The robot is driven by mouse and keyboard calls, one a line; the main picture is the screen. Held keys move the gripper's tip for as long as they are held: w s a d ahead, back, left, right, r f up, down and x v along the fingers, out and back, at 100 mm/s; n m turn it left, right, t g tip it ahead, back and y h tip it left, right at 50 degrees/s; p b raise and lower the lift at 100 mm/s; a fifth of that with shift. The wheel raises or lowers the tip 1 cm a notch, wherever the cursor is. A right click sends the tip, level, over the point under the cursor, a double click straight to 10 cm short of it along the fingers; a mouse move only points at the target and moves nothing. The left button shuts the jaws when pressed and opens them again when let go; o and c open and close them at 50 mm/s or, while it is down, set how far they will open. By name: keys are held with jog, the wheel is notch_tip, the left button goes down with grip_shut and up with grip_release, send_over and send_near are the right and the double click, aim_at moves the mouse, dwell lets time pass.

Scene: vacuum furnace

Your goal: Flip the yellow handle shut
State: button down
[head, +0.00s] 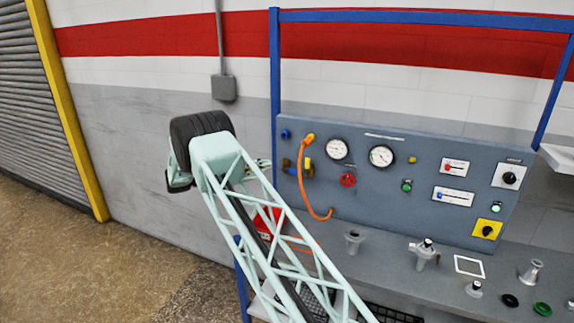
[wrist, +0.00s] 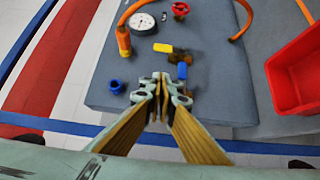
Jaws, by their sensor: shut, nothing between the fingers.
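The yellow handle (wrist: 163,47) shows in the wrist view on the grey panel, just ahead of my gripper. In the head view the yellow handle (head: 307,164) is on the panel's left part, beside the orange hose. A blue handle (wrist: 182,71) sits close by it. My gripper (wrist: 161,84) is shut and empty, its fingertips over the panel's near edge in the wrist view. It appears apart from the yellow handle. In the head view only a small part of my gripper shows beside my arm.
An orange hose (head: 302,180) loops near the handle. Gauges (head: 382,156) and a red valve wheel (head: 348,180) are to its right. A blue knob (wrist: 115,86) is near the fingertips. A red bin (wrist: 293,72) is at right in the wrist view. A blue frame post (head: 276,90) stands at left.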

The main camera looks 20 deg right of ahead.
jog(key=shift+d, duration=0.15)
send_near(307, 167)
jog(key=w+d+r, duration=0.2)
jog(key=w+d, duration=0.2)
jog(key=d, duration=0.1)
jog(key=shift+s+d+f, duration=0.1)
jog(key=shift+s+d, duration=0.2)
jog(key=shift+s, duration=0.3)
jog(key=shift+s+d+f, duration=0.1)
jog(key=shift+s+d, duration=0.25)
jog(key=shift+s, duration=0.25)
